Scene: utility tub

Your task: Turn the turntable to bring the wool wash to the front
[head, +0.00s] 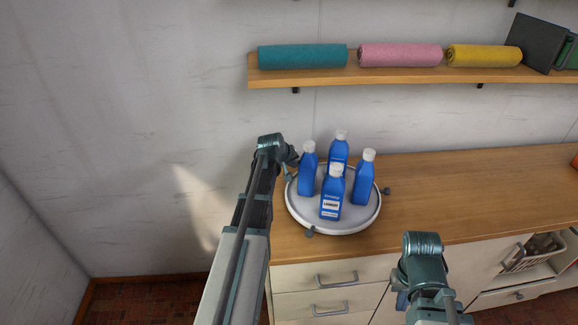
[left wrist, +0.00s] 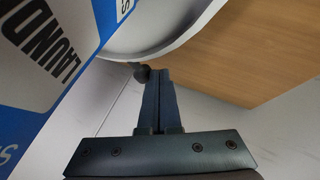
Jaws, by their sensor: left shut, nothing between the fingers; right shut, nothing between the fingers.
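A round white turntable (head: 352,221) sits on the left end of the wooden counter, with small dark knobs on its rim. Several blue bottles with white caps stand on it. The front bottle (head: 331,197) faces me with a white label that seems to start "LAUND"; large "LAUND" lettering also shows on a bottle (left wrist: 45,75) in the left wrist view. I cannot tell which bottle is the wool wash. My left gripper (head: 291,168) is at the turntable's left rim, shut and empty. In the left wrist view its fingertips (left wrist: 156,74) are beside a rim knob (left wrist: 141,72); contact is unclear. My right gripper (head: 401,299) is low before the drawers, shut, apart from the turntable.
A wall shelf (head: 380,76) above holds teal, pink and yellow rolls and dark books. The counter (head: 470,190) is clear to the right of the turntable. Drawers (head: 335,278) are below, and a basket (head: 533,252) stands in an open compartment at right.

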